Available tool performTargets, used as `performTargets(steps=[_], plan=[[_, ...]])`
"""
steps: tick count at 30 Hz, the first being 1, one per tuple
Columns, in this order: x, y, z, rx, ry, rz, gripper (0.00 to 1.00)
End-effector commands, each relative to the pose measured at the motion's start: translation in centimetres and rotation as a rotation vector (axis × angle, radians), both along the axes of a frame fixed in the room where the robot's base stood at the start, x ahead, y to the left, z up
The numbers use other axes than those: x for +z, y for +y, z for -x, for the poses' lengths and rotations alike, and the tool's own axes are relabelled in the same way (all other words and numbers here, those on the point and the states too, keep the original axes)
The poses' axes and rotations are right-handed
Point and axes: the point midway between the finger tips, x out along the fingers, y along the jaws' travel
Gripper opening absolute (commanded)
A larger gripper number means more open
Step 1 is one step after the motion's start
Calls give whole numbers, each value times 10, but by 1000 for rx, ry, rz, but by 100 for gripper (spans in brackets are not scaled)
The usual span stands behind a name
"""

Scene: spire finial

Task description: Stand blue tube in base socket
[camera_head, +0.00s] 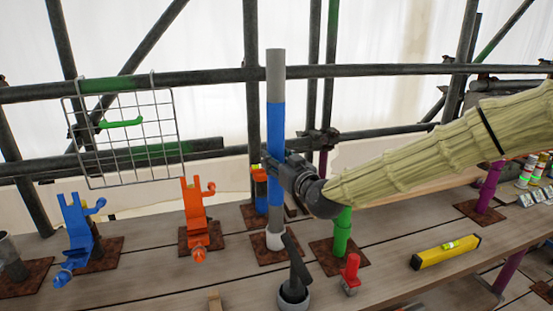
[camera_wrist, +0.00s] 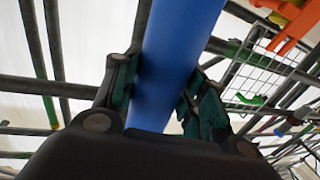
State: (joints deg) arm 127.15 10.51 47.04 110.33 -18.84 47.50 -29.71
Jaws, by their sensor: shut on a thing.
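The blue tube (camera_head: 275,125) stands close to upright in the head view, with a grey upper end and a pale lower end. My gripper (camera_head: 275,168) is shut around its blue lower part. In the wrist view the blue tube (camera_wrist: 178,60) runs between the two fingers of my gripper (camera_wrist: 160,92). The tube's lower end meets a white ring-shaped base socket (camera_head: 275,241) on a rusty square plate (camera_head: 278,254). I cannot tell whether the end is inside the socket or just above it.
A dark-handled tool (camera_head: 294,278) stands just in front. A green post (camera_head: 342,232) is close on the right. Orange (camera_head: 195,212) and blue (camera_head: 77,228) clamps stand left. A yellow level (camera_head: 445,252) lies right. Scaffold rails and a wire rack (camera_head: 125,140) are behind.

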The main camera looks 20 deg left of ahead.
Motion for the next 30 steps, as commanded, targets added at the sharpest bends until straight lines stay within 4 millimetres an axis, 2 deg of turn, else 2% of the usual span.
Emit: performTargets(steps=[30], plan=[[-32,0,0,0,-4,-2,0]])
